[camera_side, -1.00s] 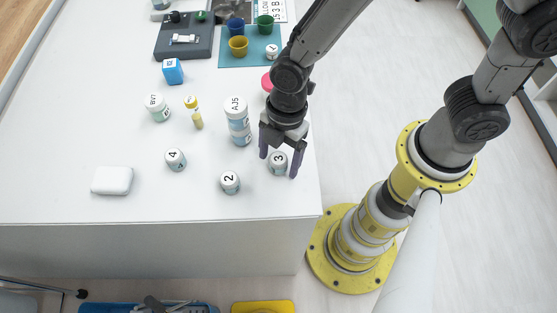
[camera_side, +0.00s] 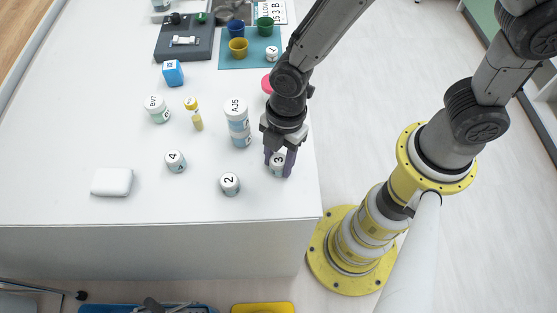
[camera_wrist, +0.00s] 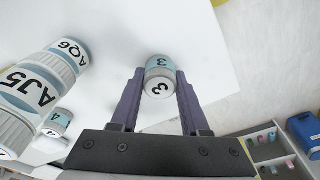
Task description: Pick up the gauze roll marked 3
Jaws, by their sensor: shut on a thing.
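The gauze roll marked 3 (camera_side: 278,161) is a small white cylinder with a pale blue band, near the right edge of the white table. It also shows in the wrist view (camera_wrist: 159,77), with the 3 on its end and side. My gripper (camera_side: 280,165) is shut on it, one purple finger on each side. In the wrist view the fingertips (camera_wrist: 159,80) meet the roll's sides. The roll appears upright at table level; whether it touches the table is hard to tell.
Roll 2 (camera_side: 230,183) stands to the left, roll 4 (camera_side: 176,161) farther left. The tall AJ5 container (camera_side: 237,115) stands close behind left, and a pink item (camera_side: 267,83) is partly hidden behind my arm. The front table edge is near. Free tabletop lies between the rolls.

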